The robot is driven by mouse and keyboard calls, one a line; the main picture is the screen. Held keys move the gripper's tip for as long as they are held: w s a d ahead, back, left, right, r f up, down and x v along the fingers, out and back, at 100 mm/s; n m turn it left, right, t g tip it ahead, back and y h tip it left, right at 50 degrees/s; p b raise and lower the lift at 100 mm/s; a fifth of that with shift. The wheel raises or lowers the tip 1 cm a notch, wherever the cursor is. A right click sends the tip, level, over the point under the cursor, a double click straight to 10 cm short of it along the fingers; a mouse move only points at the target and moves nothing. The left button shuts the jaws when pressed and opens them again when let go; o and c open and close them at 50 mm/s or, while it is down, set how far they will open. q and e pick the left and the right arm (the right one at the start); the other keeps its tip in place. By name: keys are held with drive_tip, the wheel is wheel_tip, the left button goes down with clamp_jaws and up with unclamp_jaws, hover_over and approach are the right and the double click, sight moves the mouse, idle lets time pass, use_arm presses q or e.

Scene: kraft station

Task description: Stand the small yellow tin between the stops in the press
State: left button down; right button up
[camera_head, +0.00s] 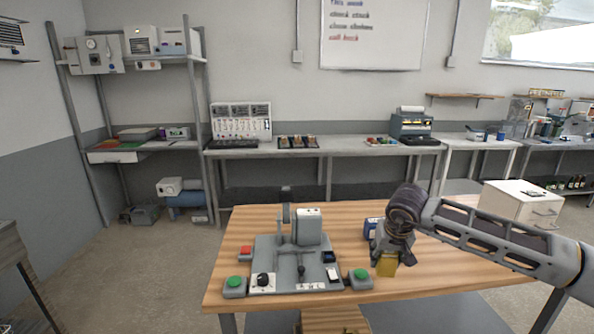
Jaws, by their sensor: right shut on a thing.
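The press (293,262) is a grey machine on the wooden table, with an upright column and a white head block (309,227). The stops are too small to tell apart at this size. The small yellow tin (387,266) is at the tips of my right gripper (388,258), to the right of the press. My right gripper points down and is shut on the tin. I cannot tell whether the tin touches the table. My left gripper is not in view.
Two green buttons (361,275) flank the press front, and a red one (246,250) is at its left. A dark blue object (371,228) stands behind my right gripper. The table's front right (460,270) is clear.

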drive_tip(key=shift+n+y, duration=0.3)
drive_tip(key=shift+n, duration=0.3)
drive_tip(key=s+f, duration=0.1)
drive_tip(key=a+f, duration=0.1)
drive_tip(key=f, duration=0.1)
drive_tip(key=s+a+f, duration=0.1)
drive_tip(key=f, duration=0.1)
drive_tip(key=shift+s+a, duration=0.25)
drive_tip(key=shift+s, duration=0.1)
drive_tip(key=s+f, duration=0.5)
drive_tip(key=f, duration=0.3)
drive_tip(key=shift+s+f, duration=0.15)
drive_tip(key=shift+f, duration=0.05)
drive_tip(key=shift+a, duration=0.1)
idle(0.5)
idle(1.4)
